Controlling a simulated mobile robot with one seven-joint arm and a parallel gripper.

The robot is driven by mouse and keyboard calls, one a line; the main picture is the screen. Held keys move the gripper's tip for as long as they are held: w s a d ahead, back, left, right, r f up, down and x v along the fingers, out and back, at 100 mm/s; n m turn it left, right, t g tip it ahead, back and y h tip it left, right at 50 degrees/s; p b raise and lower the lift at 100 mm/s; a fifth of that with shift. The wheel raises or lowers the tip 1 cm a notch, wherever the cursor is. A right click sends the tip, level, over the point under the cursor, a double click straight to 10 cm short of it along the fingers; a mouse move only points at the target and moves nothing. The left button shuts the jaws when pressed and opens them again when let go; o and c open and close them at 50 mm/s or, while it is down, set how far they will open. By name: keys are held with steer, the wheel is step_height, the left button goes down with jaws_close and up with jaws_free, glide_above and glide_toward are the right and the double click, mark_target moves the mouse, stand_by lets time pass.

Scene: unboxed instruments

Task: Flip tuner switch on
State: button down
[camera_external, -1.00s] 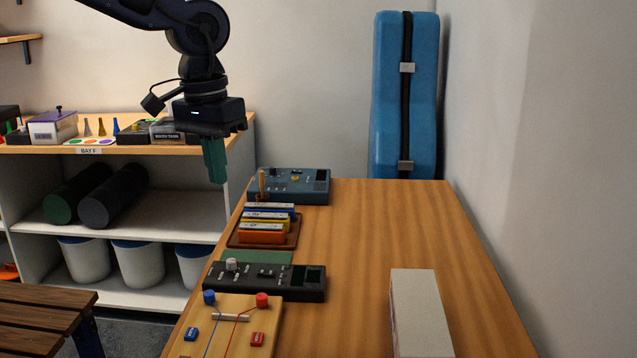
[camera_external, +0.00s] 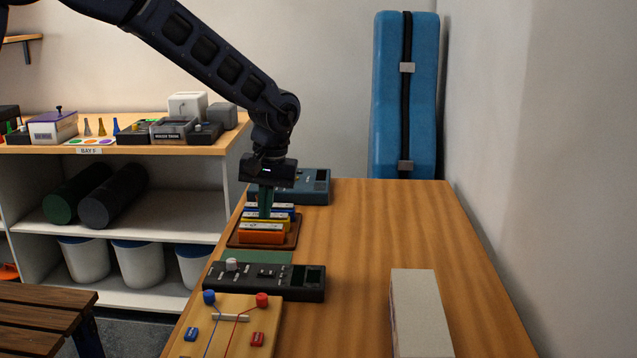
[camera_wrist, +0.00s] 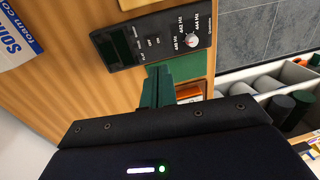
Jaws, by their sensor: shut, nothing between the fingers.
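The black tuner (camera_external: 265,282) lies on the wooden table, with a pale knob (camera_external: 231,264), a small dark switch (camera_external: 267,272) and a dark display at its right end. In the wrist view the tuner (camera_wrist: 150,36) is at the top, its knob beside Hz markings. The switch's position is too small to tell. My gripper (camera_external: 265,214), with green fingers, is shut and empty, pointing down over the tray of coloured bars, behind the tuner and apart from it. The wrist view shows its fingers (camera_wrist: 158,88) below the tuner.
The tray (camera_external: 234,240) of coloured bars lies behind the tuner, with a green mat (camera_external: 256,257) between. A blue device (camera_external: 318,187) stands farther back. A wooden board (camera_external: 190,348) with red and blue knobs lies in front. A pale box (camera_external: 420,310) stands right. The table's middle is clear.

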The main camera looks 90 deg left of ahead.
mark_target(260, 271)
steer(key=f, duration=0.4)
steer(key=s+f, duration=0.1)
steer(key=f, duration=0.8)
steer(key=shift+s, duration=0.3)
